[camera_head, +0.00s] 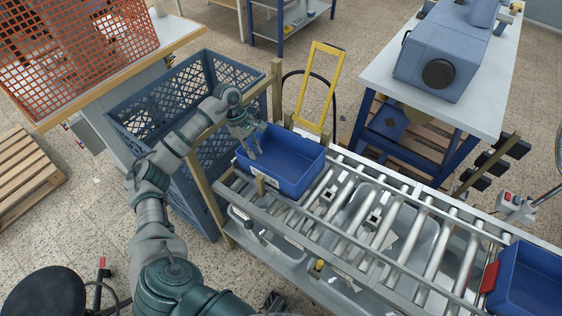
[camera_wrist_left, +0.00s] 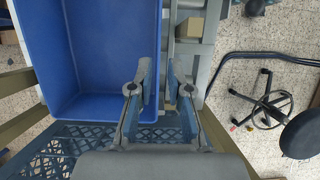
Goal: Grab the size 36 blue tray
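A blue tray (camera_head: 285,158) sits at the left end of the roller conveyor, empty as far as I see. A small white label on it is too small to read, so I cannot tell its size. My left gripper (camera_head: 251,143) is at the tray's left end. In the left wrist view the tray (camera_wrist_left: 100,50) fills the upper left; my left gripper (camera_wrist_left: 160,82) has its fingers apart, one on each side of the tray's wall. A dark part at the bottom edge looks like my right gripper (camera_head: 275,301), mostly cut off. A second blue tray (camera_head: 530,280) is at the far right.
A blue-grey crate (camera_head: 180,85) stands left of the tray. A yellow frame (camera_head: 318,85) rises behind it. A machine (camera_head: 440,60) stands on a table at the back right. A dark stool (camera_head: 45,295) is at lower left.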

